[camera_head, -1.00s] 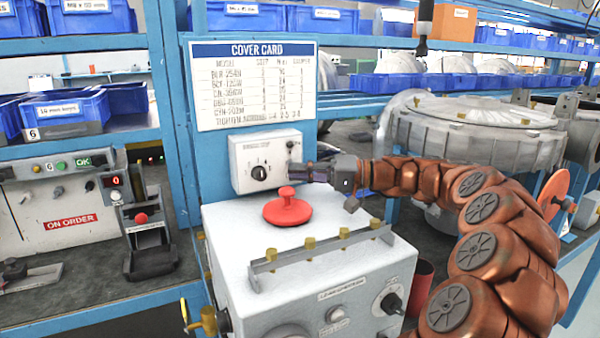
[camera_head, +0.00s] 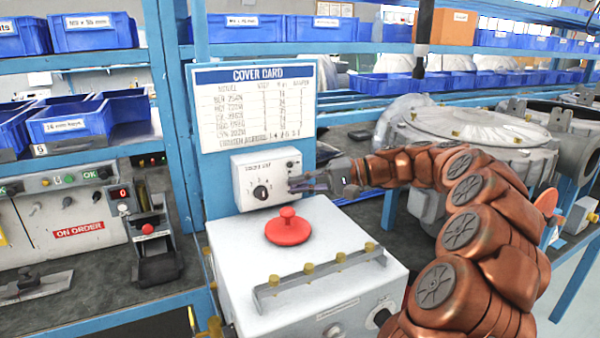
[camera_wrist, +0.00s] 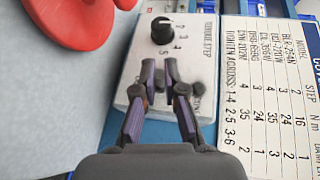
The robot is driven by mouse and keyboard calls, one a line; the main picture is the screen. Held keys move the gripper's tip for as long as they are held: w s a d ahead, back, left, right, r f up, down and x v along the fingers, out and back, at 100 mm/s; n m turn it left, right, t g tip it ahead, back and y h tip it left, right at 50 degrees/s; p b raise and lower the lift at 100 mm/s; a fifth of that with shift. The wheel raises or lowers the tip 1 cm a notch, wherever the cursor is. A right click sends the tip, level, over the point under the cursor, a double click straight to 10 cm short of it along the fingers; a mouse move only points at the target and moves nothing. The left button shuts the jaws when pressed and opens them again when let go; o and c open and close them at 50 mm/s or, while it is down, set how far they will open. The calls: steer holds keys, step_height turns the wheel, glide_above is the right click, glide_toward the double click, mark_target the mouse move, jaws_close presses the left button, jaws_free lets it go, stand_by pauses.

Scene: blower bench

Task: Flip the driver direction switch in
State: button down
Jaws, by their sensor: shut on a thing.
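The white driver box (camera_head: 239,172) is mounted on the blue post under the cover card. It has a black step knob (camera_head: 260,191), which also shows in the wrist view (camera_wrist: 162,30). My gripper (camera_head: 291,184) reaches in from the right against the box's face, right of the knob. In the wrist view, my gripper (camera_wrist: 159,66) has its two purple-sided fingers close together just below the step numbers. They are shut on the small direction switch (camera_wrist: 160,82), which is mostly hidden between them. Which way its lever points cannot be told.
A red mushroom-shaped knob (camera_head: 288,228) stands on the white cabinet (camera_head: 238,262) just below. A rail with brass knobs (camera_head: 320,272) crosses the cabinet top. The cover card (camera_head: 257,105) hangs above the box. A large grey blower housing (camera_head: 465,150) stands behind my arm.

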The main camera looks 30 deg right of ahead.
steer(key=shift+w+r+m+g+h+p, duration=0.25)
steer(key=shift+r+m+g+p, duration=0.35)
steer(key=shift+p, duration=0.9)
steer(key=shift+s+f, duration=0.1)
steer(key=shift+f, duration=0.1)
steer(key=c, duration=1.2)
jaws_free()
steer(key=shift+c, duration=0.2)
steer(key=shift+d, duration=0.15)
steer(key=v, duration=1.1)
steer(key=shift+s+d+r+m, duration=0.15)
steer(key=shift+d+r+m, duration=0.05)
steer(key=shift+d+m, duration=0.1)
